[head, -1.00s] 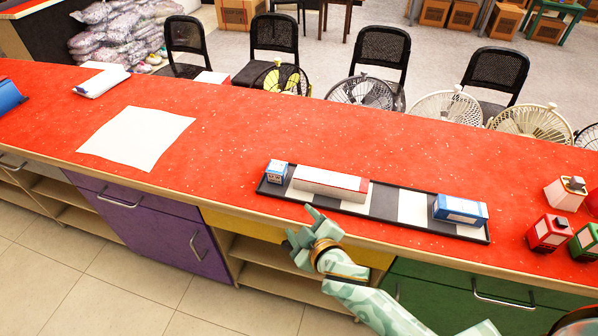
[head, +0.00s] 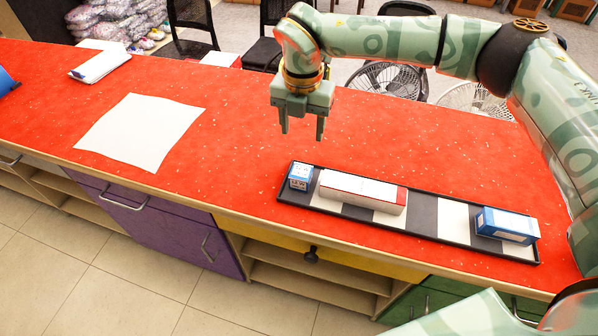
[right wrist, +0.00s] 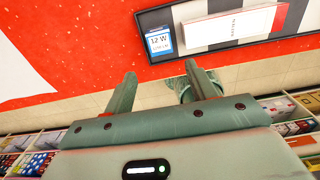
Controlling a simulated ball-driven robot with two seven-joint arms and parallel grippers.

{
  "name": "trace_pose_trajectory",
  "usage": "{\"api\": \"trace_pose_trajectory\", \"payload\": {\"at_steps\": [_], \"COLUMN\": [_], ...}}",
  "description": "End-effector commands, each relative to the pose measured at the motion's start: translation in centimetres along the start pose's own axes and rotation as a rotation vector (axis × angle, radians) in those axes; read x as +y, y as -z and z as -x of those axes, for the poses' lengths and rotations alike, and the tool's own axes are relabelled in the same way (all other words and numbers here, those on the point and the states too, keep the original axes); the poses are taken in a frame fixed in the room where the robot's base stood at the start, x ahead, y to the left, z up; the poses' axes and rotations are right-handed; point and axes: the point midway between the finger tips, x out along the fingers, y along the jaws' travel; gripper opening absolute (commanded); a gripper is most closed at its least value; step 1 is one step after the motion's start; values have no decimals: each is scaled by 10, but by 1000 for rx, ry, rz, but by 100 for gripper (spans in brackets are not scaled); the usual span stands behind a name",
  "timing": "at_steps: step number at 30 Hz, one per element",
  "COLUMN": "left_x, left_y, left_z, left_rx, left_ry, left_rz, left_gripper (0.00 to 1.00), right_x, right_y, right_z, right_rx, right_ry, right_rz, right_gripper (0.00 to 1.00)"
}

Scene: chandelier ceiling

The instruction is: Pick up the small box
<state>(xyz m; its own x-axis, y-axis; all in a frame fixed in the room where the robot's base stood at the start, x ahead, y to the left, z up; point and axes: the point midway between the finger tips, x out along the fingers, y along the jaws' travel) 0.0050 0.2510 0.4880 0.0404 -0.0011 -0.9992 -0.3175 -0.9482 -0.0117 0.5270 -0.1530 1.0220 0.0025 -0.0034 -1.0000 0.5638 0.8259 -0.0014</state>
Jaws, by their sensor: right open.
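The small box (head: 300,176), blue and white, stands at the left end of a black-rimmed tray (head: 420,236) on the red counter. In the right wrist view the small box (right wrist: 159,42) shows a "12 W" label and lies beyond the gap between the fingertips. My right gripper (head: 302,135) is open and empty, pointing down above the counter, just behind the small box in the head view. Its fingers also show in the right wrist view (right wrist: 160,72); they are apart from the box. My left gripper is not seen in the head view.
A long white and red box (head: 360,192) lies on the tray close to the small box. A larger blue box (head: 507,225) stands at its right end. A white sheet (head: 140,133) lies left on the counter. The counter between sheet and tray is clear.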

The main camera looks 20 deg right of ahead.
Motion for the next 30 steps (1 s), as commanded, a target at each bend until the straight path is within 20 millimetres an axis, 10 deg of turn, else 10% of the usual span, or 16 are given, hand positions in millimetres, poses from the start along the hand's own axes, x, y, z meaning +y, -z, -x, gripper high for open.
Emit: {"api": "trace_pose_trajectory", "payload": {"at_steps": [9, 30], "left_x": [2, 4], "left_y": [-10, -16], "left_z": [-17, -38], "left_rx": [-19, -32], "left_ry": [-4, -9], "left_rz": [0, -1], "left_gripper": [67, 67], "right_x": [0, 1], "right_y": [2, 2], "right_z": [-80, -155], "right_rx": [6, 5], "right_ry": [4, 0], "right_rz": [3, 4], "right_gripper": [56, 56]}}
